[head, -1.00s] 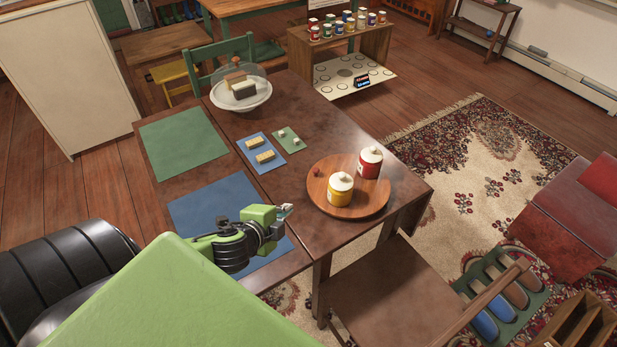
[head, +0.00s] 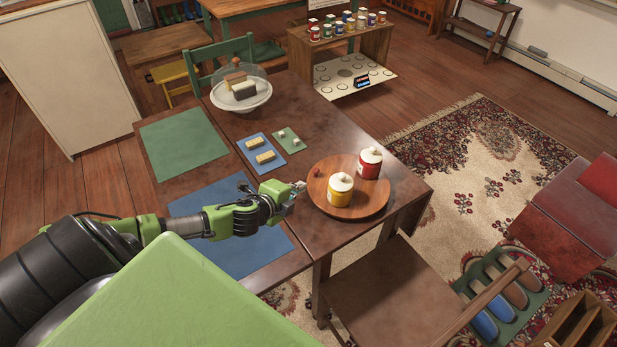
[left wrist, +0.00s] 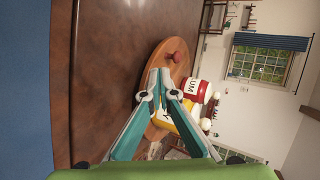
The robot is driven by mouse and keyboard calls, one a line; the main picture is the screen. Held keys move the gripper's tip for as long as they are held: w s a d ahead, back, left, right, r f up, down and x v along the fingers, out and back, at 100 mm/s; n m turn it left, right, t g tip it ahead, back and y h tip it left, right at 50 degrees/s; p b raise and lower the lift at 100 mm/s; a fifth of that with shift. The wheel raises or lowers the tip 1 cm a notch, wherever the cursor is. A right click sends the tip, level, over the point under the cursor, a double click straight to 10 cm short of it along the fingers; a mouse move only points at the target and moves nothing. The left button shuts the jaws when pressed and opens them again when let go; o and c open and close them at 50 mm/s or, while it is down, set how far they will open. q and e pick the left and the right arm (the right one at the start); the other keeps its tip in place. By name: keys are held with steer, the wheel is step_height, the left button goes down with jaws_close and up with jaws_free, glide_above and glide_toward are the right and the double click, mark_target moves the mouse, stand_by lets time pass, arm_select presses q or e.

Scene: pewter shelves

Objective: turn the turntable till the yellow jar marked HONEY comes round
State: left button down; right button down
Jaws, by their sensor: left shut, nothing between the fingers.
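The turntable (head: 376,196) is a round wooden disc on the dark table. A yellow jar (head: 340,192) with a white lid stands near its front, and a red jar (head: 369,164) with a white lid stands at its back right. A small red knob (head: 318,172) is at its left rim. In the left wrist view the red jar (left wrist: 188,91) shows the letters "UM"; the yellow jar is partly behind my fingers, its label not readable. My left gripper (head: 299,187) is shut and empty, just left of the turntable. My right gripper is out of view.
Blue and green mats, small trays with blocks and a glass-domed cake stand (head: 241,92) are on the table to the left and back. A chair (head: 385,292) stands at the front right. Bare table lies between the trays and turntable.

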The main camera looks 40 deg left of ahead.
mark_target(315, 175)
arm_select(q)
steer(key=shift+w+a+f+p, duration=0.1)
steer(key=shift+w+f+p, duration=0.05)
steer(key=shift+w, duration=0.75)
steer(key=shift+w+a+f+p, duration=0.1)
steer(key=shift+w+f+p, duration=0.1)
steer(key=shift+w, duration=0.75)
steer(key=shift+w+f+p, duration=0.1)
steer(key=shift+w+p, duration=0.05)
steer(key=shift+w, duration=0.75)
